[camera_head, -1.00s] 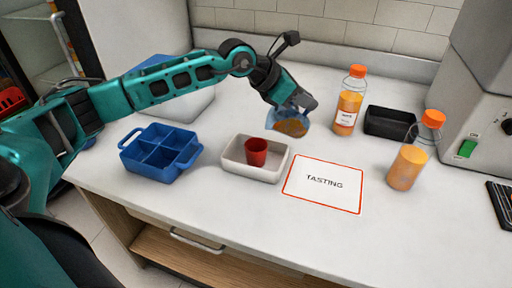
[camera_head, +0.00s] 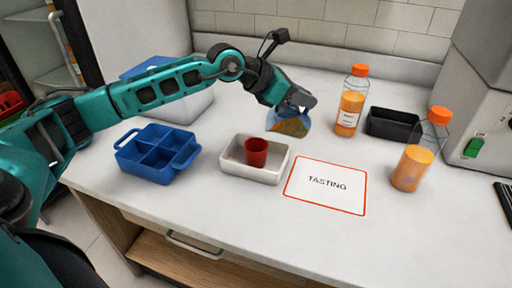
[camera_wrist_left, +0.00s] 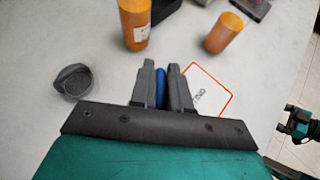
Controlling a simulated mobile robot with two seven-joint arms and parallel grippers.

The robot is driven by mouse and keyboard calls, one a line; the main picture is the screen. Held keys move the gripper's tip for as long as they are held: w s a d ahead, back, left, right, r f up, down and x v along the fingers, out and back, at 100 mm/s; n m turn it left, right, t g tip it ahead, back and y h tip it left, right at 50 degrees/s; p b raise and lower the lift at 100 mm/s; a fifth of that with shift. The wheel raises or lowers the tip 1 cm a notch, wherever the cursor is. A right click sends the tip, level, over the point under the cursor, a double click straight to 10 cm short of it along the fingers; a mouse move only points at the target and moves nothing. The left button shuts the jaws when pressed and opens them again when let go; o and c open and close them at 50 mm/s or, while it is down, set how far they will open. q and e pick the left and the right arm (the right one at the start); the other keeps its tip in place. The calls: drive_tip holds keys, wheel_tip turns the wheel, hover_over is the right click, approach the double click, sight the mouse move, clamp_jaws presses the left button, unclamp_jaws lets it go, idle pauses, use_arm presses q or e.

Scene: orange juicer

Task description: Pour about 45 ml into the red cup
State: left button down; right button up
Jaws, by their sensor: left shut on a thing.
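The red cup (camera_head: 256,152) stands upright in a white tray (camera_head: 281,168) on the counter. My left gripper (camera_head: 298,103) is shut on the blue handle of a clear blue-tinted jug (camera_head: 290,124) with orange juice in it. The jug is held above the counter, behind and right of the cup, apart from it; its exact tilt is hard to tell. In the left wrist view, my left gripper (camera_wrist_left: 163,85) closes on the blue handle (camera_wrist_left: 161,88), and the red cup is not visible. A teal and black part at that view's right edge looks like my right gripper (camera_wrist_left: 290,127), too small to judge.
A TASTING card (camera_head: 325,203) lies right of the tray. A blue divided caddy (camera_head: 145,174) is at left. Two orange-capped juice bottles (camera_head: 349,112) (camera_head: 413,168) and a black bin (camera_head: 392,122) are at right. A grey round container (camera_wrist_left: 75,80) shows in the wrist view.

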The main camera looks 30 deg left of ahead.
use_arm(q)
drive_tip(key=shift+s+a+f+t+h+b, duration=0.1)
drive_tip(key=shift+s+a+t+h+b, duration=0.15)
drive_tip(key=shift+b, duration=1)
use_arm(e)
drive_tip(key=shift+w+a+f+y, duration=0.3)
drive_tip(key=shift+w+a+f, duration=0.1)
drive_tip(key=shift+a, duration=0.25)
use_arm(q)
drive_tip(key=shift+s+r+t+h+b, duration=0.1)
drive_tip(key=shift+r+t+h+b, duration=0.15)
drive_tip(key=shift+b, duration=0.25)
drive_tip(key=shift+r, duration=0.1)
use_arm(e)
drive_tip(key=shift+f, duration=0.55)
use_arm(q)
drive_tip(key=shift+s+a+r+t+b, duration=0.2)
drive_tip(key=shift+s+a+t+b, duration=0.1)
drive_tip(key=shift+b, duration=0.85)
use_arm(e)
drive_tip(key=shift+s+f, duration=0.1)
drive_tip(key=shift+f, duration=1.1)
use_arm(q)
drive_tip(key=shift+h, duration=0.3)
use_arm(e)
drive_tip(key=shift+f, duration=0.25)
